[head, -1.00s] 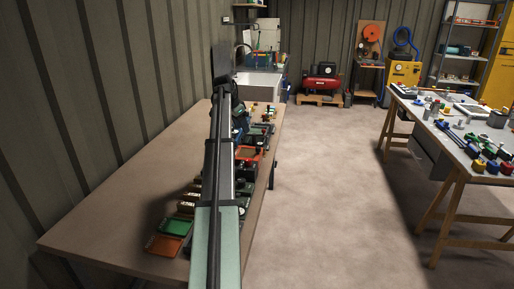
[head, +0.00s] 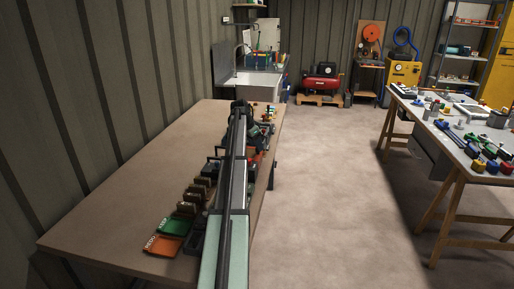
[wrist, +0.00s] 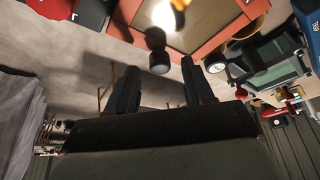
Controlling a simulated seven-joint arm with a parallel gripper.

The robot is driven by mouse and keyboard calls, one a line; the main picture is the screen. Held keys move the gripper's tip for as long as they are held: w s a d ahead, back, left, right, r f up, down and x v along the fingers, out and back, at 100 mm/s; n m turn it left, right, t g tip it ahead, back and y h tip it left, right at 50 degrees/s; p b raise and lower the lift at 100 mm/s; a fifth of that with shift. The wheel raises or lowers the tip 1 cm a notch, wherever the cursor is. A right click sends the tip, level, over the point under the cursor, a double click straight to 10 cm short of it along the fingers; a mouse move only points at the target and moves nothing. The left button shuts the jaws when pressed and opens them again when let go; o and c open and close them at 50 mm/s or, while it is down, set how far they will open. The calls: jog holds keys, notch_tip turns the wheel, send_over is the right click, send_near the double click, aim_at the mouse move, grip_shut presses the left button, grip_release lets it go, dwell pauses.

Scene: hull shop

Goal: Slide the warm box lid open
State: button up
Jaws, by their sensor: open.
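An orange-red box (wrist: 205,45) shows at the top of the wrist view, with a bright glow inside and a tan panel that may be its lid. A small dark knob (wrist: 158,62) stands at its near side. My gripper (wrist: 160,72) is open. Its two dark fingers are apart, one on either side of the knob in the picture; I cannot tell whether they touch anything. In the head view, my arm covers most of the box, and only a bit of orange (head: 259,156) shows at its right. My fingertips are hidden there.
The workbench (head: 130,190) holds a row of small items along its right side, with a green tray (head: 177,226) and an orange tray (head: 163,245) at the near end. Its left part is clear. A dark-framed, green-grey item (wrist: 275,62) sits right of the box in the wrist view.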

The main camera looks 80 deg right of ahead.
jog(key=shift+x, duration=1)
jog(key=shift+c, duration=0.2)
grip_shut()
